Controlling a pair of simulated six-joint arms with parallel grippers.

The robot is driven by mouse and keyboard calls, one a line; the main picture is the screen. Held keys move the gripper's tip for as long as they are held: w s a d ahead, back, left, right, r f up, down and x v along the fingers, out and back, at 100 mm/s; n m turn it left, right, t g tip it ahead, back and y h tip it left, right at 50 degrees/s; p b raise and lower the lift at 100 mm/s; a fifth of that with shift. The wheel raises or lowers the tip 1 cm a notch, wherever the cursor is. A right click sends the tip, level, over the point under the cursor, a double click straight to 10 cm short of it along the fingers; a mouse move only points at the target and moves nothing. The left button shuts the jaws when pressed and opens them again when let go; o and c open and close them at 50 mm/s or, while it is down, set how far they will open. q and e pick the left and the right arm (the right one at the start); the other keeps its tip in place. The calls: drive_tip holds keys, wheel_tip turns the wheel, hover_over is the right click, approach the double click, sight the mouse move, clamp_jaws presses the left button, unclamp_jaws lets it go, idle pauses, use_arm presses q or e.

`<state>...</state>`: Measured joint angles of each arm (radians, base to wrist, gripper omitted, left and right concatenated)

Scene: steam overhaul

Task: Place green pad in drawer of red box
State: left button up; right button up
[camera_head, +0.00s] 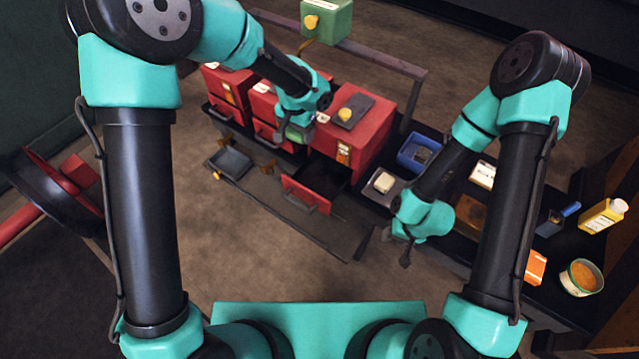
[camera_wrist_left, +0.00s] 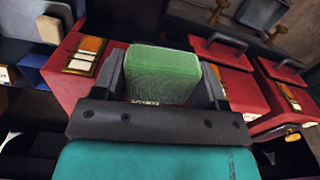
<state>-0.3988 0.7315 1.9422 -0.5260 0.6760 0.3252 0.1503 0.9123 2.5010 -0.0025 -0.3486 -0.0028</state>
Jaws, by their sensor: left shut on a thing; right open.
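My left gripper (camera_head: 297,128) is shut on the green pad, which shows clearly between the fingers in the left wrist view (camera_wrist_left: 163,74). In the head view the green pad (camera_head: 296,134) is partly hidden under the gripper. It is held near the left side of the rightmost red box (camera_head: 369,130). A drawer (camera_head: 305,195) with a grey handle stands pulled out at that box's front, its inside dark. My right gripper (camera_head: 400,243) is open and empty, low and to the right of the drawer.
Two more red boxes (camera_head: 231,86) stand to the left. A grey tray (camera_head: 231,160) sits before them. A blue bin (camera_head: 417,153) and a grey block with a pale pad (camera_head: 384,183) lie right of the open drawer. A green box (camera_head: 326,20) stands on the rear rail.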

use_arm(q)
drive_tip(key=m, duration=0.1)
hover_over(319, 184)
wheel_tip(319, 184, down, 2)
drive_tip(key=shift+d, duration=0.15)
wheel_tip(319, 184, down, 14)
idle(0.4)
drive_tip(key=shift+f, duration=0.1)
drive_tip(key=shift+f, duration=1.9)
drive_tip(key=shift+f, duration=0.1)
drive_tip(key=o, duration=1)
